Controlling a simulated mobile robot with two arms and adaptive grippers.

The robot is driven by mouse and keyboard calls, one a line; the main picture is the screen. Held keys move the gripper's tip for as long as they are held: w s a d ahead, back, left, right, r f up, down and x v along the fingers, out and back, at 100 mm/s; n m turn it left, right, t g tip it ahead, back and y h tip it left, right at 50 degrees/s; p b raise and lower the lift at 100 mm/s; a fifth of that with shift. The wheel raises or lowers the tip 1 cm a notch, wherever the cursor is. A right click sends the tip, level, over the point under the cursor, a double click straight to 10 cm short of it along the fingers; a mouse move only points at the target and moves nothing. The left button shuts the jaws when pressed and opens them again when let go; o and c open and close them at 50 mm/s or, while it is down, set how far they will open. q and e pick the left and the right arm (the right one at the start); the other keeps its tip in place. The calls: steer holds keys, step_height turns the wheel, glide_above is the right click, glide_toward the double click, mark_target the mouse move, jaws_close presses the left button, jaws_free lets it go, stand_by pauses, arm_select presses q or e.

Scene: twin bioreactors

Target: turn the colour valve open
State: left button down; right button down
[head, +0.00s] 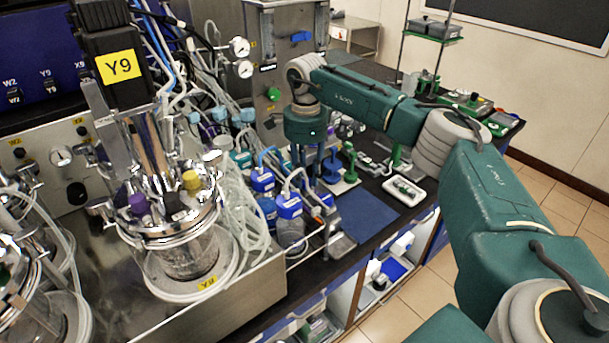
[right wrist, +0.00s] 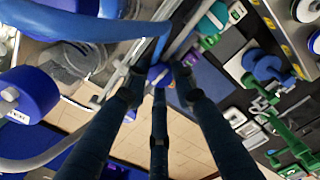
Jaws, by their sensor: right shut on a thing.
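My right gripper (right wrist: 158,82) has its fingertips closed together on a small blue-purple piece (right wrist: 158,72) in the right wrist view. I cannot tell for sure whether this piece is part of the colour valve. In the head view my right gripper (head: 308,168) points down behind the blue-capped bottles, and its fingertips are hidden there. A blue handle (head: 300,37) and a green knob (head: 273,94) sit on the steel cabinet at the back, away from the fingers. My left gripper is not in view.
Blue-capped bottles (head: 289,207) stand close in front of my right gripper. A glass bioreactor vessel (head: 185,245) with clear tubing stands at left. A blue mat (head: 367,217) and a white tray (head: 404,191) lie to the right on the dark bench. A blue tube (right wrist: 100,23) crosses the wrist view.

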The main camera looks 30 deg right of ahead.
mark_target(309, 178)
steer(key=shift+d, duration=0.3)
steer(key=c, duration=1.6)
jaws_free()
steer(key=shift+o, duration=0.7)
steer(key=shift+d, duration=0.2)
steer(key=shift+a+r, duration=0.15)
steer(key=shift+r, duration=0.15)
step_height(309, 178, up, 11)
steer(key=shift+d+r, duration=0.15)
steer(key=shift+d, duration=0.05)
